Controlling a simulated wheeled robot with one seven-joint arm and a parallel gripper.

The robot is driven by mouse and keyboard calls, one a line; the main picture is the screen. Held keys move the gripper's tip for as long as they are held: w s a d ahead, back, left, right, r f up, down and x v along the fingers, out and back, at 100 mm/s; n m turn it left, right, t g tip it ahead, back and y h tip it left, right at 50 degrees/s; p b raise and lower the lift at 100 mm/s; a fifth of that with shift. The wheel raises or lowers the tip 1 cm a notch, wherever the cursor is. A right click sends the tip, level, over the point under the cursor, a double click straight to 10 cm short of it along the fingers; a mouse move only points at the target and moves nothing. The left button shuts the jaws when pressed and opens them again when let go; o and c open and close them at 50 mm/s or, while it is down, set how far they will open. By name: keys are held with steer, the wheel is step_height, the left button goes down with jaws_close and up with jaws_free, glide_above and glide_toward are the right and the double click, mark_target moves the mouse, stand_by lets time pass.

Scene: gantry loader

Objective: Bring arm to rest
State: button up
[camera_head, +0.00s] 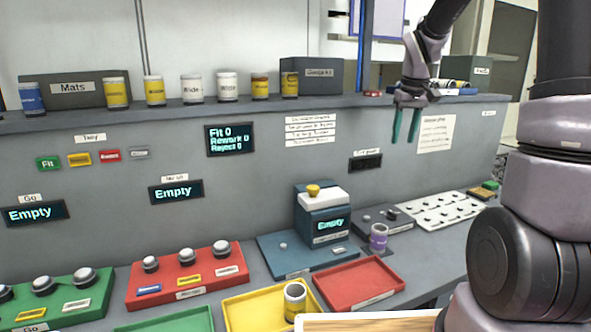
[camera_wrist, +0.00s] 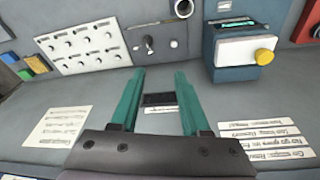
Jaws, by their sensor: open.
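My gripper (camera_head: 405,124) hangs from my raised arm at the upper right, its two teal fingers pointing down. It is apart from the bench and the back panel. In the wrist view my gripper (camera_wrist: 158,90) shows its two teal fingers spread, with nothing between them. A small dark slotted plate (camera_wrist: 158,99) on the panel shows beyond the gap.
A shelf holds several yellow and white cans (camera_head: 227,86). A blue device (camera_head: 322,214) with a yellow knob stands on the bench. A purple can (camera_head: 378,238), a red tray (camera_head: 360,284) and a yellow tray (camera_head: 250,310) holding a can (camera_head: 295,302) are nearby.

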steer(key=s+a+r+m+t, duration=0.1)
steer(key=s+r+m, duration=0.1)
steer(key=s, duration=0.6)
steer(key=s+a+r+m+t+y, duration=0.1)
steer(key=s+r, duration=0.3)
steer(key=s, duration=0.4)
steer(key=s+a+r+m+t+y, duration=0.1)
steer(key=s+a+r+m+t, duration=0.1)
steer(key=s, duration=0.6)
step_height(320, 180, up, 2)
steer(key=shift+a+r+m+t, duration=0.1)
steer(key=shift+a+m+t, duration=0.2)
steer(key=shift+a, duration=0.35)
